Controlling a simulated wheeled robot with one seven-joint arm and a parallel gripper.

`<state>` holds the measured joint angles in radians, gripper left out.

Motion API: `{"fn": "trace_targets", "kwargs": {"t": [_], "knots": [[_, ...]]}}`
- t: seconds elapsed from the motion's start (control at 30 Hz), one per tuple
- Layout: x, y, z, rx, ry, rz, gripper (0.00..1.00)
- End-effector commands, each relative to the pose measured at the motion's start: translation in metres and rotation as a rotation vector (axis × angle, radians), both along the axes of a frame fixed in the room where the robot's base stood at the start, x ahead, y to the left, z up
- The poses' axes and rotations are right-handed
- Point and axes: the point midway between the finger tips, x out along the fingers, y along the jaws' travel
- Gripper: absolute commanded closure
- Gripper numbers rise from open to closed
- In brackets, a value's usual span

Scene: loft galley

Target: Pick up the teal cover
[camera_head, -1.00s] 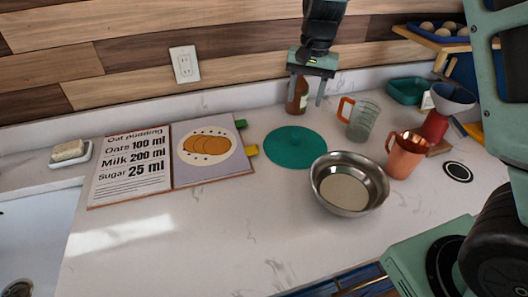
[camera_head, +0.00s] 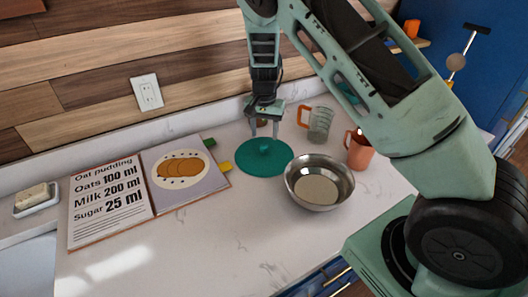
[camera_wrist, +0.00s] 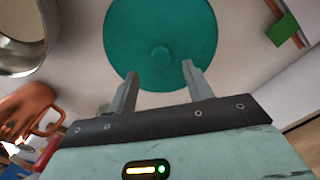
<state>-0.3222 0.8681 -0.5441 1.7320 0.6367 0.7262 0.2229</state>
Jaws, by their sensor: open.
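The teal cover (camera_head: 249,161) is a flat round lid with a small knob in its middle, lying on the white counter between the recipe book and the metal bowl. It also shows in the wrist view (camera_wrist: 137,33), with its knob just beyond the fingertips. My gripper (camera_head: 264,134) is open and empty, pointing down over the back part of the cover. In the wrist view my two fingers (camera_wrist: 160,78) are spread apart, with the knob ahead of the gap between them. I cannot tell the exact height of the fingertips above the cover.
A metal bowl (camera_head: 319,204) stands close right of the cover. A glass measuring cup (camera_head: 319,124) and a copper mug (camera_head: 359,155) stand further right. An open recipe book (camera_head: 108,200) lies left. The front counter is clear.

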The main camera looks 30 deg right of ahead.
Motion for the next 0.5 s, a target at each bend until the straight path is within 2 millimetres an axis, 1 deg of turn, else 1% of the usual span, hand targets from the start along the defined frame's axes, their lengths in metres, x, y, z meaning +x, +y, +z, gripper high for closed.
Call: {"fn": "trace_targets", "kwargs": {"t": [0.1, 0.27, 0.5], "knots": [[0.000, 0.000, -0.009, 0.000, 0.000, 0.000, 0.49], [0.000, -0.001, -0.018, -0.001, 0.001, -0.001, 0.49], [0.000, 0.000, -0.049, 0.000, 0.003, -0.001, 0.49]]}}
